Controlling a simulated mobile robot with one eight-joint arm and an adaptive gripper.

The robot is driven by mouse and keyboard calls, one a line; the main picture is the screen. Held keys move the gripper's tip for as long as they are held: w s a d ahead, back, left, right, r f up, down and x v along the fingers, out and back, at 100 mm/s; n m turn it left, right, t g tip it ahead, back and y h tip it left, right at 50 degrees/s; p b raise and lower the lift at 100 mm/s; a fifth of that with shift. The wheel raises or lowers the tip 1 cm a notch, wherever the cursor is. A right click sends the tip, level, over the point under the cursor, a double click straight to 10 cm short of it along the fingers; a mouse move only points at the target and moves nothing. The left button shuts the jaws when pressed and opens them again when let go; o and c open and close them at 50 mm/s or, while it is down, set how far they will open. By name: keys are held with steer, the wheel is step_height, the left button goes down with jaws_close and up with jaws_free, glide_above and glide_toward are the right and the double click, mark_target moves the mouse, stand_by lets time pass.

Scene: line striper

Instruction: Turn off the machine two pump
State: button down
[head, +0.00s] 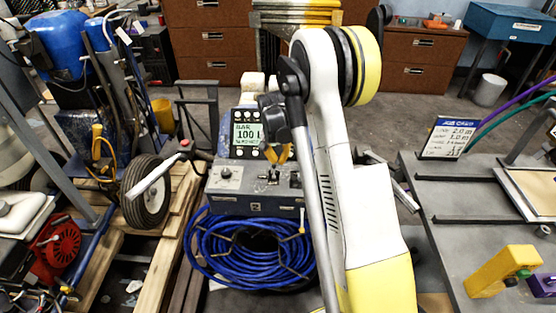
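A blue-grey machine (225,203) with a small plate that seems to read 2 stands in the middle, with a coil of blue hose (215,250) at its front. Its lit green display (247,134) reads BAR 100. A knob (225,173) sits on the left of its top panel, and small dark controls, too small to tell apart, sit on the right. My gripper (277,158) points down over the right part of this panel, its yellow fingertips close to these controls. Whether it touches them is unclear. My arm hides part of the machine's right side.
Left stand another blue machine (60,40), a wheel (146,192), a wooden pallet (165,225) and a red engine (60,245). At right, a grey table (420,190) holds a job card (450,137) and a yellow block (502,272). Brown cabinets line the back.

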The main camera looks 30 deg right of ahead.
steer(key=shift+s+a+r+t+h, duration=0.2)
steer(key=shift+t+h, duration=0.15)
steer(key=shift+t, duration=0.15)
steer(key=shift+s+a+r+t+h, duration=0.1)
steer(key=shift+s+r+t+h, duration=0.1)
steer(key=shift+t+h, duration=0.25)
steer(key=shift+s+a+r+b, duration=0.25)
steer(key=shift+s+a+b, duration=0.1)
steer(key=shift+s, duration=0.2)
steer(key=shift+s+a+r, duration=0.1)
steer(key=shift+s+a, duration=0.1)
steer(key=shift+s, duration=0.05)
steer(key=shift+s+a, duration=0.3)
steer(key=shift+s, duration=0.2)
steer(key=shift+r, duration=0.15)
steer(key=shift+r+p, duration=0.4)
steer(key=shift+r, duration=0.35)
steer(key=shift+w+d+r, duration=0.1)
